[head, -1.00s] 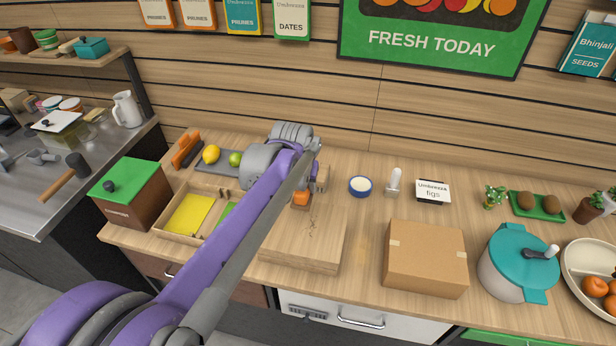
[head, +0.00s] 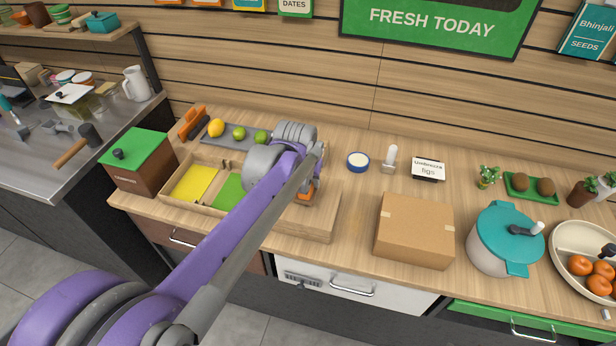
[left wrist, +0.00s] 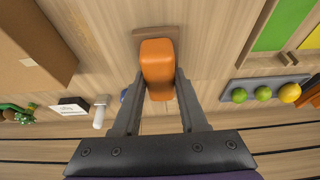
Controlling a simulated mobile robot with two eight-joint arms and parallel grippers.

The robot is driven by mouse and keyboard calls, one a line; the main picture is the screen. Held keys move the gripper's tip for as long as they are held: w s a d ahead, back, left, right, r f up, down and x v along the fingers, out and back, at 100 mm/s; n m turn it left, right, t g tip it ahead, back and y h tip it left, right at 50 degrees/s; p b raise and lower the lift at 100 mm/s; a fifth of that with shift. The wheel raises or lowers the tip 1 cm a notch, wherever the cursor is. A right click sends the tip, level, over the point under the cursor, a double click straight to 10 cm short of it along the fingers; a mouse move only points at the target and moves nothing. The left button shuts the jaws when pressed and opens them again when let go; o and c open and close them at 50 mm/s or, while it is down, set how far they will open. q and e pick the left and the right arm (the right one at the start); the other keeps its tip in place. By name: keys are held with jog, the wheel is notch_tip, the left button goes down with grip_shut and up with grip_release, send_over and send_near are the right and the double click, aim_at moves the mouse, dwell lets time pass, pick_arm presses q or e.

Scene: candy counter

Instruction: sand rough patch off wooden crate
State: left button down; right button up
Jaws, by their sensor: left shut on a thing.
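The wooden crate (head: 318,218) sits on the counter, its flat top facing up, partly behind my left arm in the head view. My left gripper (left wrist: 157,84) is shut on an orange sanding block (left wrist: 157,62). The block also shows in the head view (head: 305,194), low at the crate's top; I cannot tell whether it touches. No rough patch shows clearly now; the block and arm cover part of the top. In the left wrist view bare wood grain surrounds the block. My right gripper is in neither view.
A cardboard box (head: 415,230) stands right of the crate, with a teal-lidded pot (head: 505,238) beyond. A divided tray (head: 165,197) with yellow and green sections is at the left. A small blue-rimmed bowl (head: 358,161) and a figs sign (head: 428,169) are behind.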

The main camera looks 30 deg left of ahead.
pick_arm(q)
jog(key=shift+f, duration=0.2)
jog(key=shift+w, duration=0.1)
dwell(0.4)
jog(key=shift+f+b, duration=0.4)
jog(key=shift+f, duration=0.25)
jog(key=shift+f, duration=0.35)
dwell(1.0)
